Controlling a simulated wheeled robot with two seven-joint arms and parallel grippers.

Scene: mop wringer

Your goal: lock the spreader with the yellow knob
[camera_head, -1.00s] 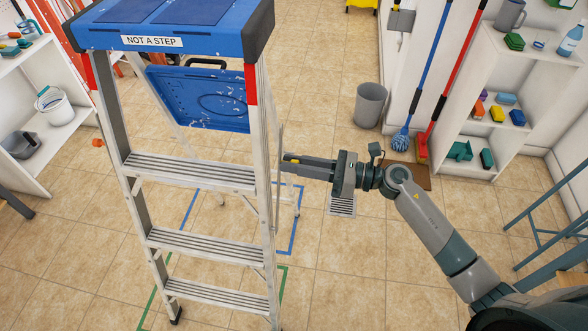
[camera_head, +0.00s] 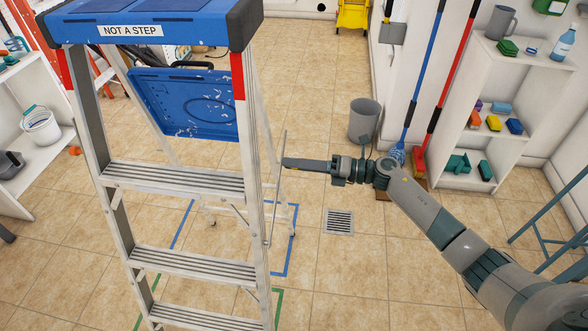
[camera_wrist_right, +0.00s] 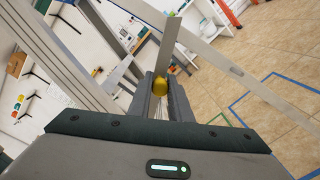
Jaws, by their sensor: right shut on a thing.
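The stepladder (camera_head: 185,180) stands open at left centre, its blue top marked NOT A STEP. A thin metal spreader bar (camera_head: 276,190) runs steeply beside its right rails; it also shows in the right wrist view (camera_wrist_right: 170,45). My right gripper (camera_head: 286,163) reaches in from the right and meets the bar. I cannot tell whether the spreader is locked. My left gripper is not in view.
Blue tape (camera_head: 285,274) and green tape (camera_head: 278,303) mark the floor around the ladder legs. A floor drain (camera_head: 339,221) lies right of the ladder. A grey bin (camera_head: 364,120), mops and a white shelf (camera_head: 500,60) stand at the back right.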

